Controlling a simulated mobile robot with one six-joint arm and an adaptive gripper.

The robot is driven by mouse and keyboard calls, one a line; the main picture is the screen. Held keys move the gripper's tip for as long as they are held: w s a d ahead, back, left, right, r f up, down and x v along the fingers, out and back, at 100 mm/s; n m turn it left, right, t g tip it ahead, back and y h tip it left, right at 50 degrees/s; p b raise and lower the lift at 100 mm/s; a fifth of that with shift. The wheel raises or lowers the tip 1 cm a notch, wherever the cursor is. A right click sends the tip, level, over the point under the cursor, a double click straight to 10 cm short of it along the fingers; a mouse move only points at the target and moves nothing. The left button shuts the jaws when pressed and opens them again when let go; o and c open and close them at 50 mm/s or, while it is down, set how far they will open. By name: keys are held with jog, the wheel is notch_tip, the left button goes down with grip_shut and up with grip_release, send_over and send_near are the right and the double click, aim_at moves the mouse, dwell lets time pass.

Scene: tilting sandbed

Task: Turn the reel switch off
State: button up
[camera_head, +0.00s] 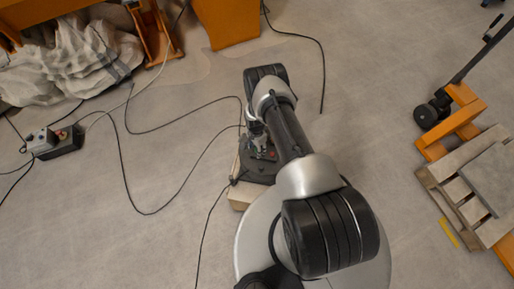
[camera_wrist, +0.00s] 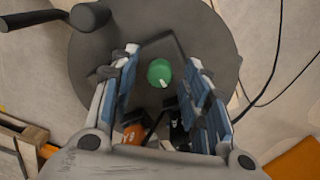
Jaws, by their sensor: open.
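The reel (camera_wrist: 215,35) is a dark round disc that fills the upper middle of the wrist view. On its face is a green round switch knob (camera_wrist: 160,72) with a small white mark at its lower edge. My gripper (camera_wrist: 163,60) is open, its blue-padded fingers on either side of the knob in the picture, with visible gaps. I cannot tell how far above the knob the fingertips are. An orange plug (camera_wrist: 134,134) and dark sockets show lower between the fingers.
Black cables (camera_head: 150,213) loop over the floor left of the reel. A control box (camera_head: 62,143) stands at the left, near white sacks (camera_head: 65,62). An orange pallet jack (camera_head: 452,125) and wooden pallet (camera_head: 463,197) stand at the right. Floor between is mostly clear.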

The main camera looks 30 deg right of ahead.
jog(key=shift+c, duration=0.2)
grip_shut()
jog(key=shift+n, duration=0.3)
jog(key=shift+f+n+b, duration=0.1)
jog(key=shift+n+b, duration=0.8)
jog(key=shift+b, duration=0.05)
jog(key=n+b, duration=0.2)
jog(key=n, duration=0.1)
jog(key=shift+n, duration=0.3)
jog(key=n+b, duration=0.1)
jog(key=n, duration=0.4)
jog(key=shift+n+h+b, duration=0.3)
jog(key=shift+n+b, duration=0.05)
jog(key=shift+n, duration=0.05)
